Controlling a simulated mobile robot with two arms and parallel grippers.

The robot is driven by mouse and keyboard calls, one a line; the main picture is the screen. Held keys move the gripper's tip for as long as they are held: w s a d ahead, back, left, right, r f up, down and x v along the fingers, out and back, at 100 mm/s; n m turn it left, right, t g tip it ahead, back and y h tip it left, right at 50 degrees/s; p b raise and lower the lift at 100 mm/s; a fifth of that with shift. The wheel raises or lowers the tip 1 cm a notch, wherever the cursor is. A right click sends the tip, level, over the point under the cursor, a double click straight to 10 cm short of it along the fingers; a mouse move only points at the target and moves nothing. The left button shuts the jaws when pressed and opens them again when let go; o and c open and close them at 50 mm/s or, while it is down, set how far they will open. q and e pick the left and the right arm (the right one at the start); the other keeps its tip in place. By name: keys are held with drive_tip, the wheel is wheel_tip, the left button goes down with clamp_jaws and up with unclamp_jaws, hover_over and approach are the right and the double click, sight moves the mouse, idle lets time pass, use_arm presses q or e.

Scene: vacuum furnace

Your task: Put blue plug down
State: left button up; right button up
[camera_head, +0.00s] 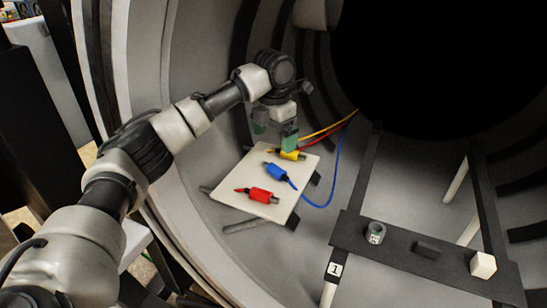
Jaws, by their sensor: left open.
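The blue plug (277,172) lies on a white board (228,188) inside the round furnace chamber, between the red plug (263,195) in front and the yellow plug (292,155) behind. A blue cable (336,165) curves right and up from the blue plug's side of the board. My left gripper (276,139) is above the back edge of the board, close to the yellow plug. It is open, and its green fingers point down. I cannot tell if a finger touches the yellow plug. My right gripper is not in view.
The curved chamber wall (180,60) surrounds my left arm.

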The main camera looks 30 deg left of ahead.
use_arm(q)
wheel_tip(320, 180, up, 4)
drive_tip(key=shift+f, duration=0.15)
idle(0.5)
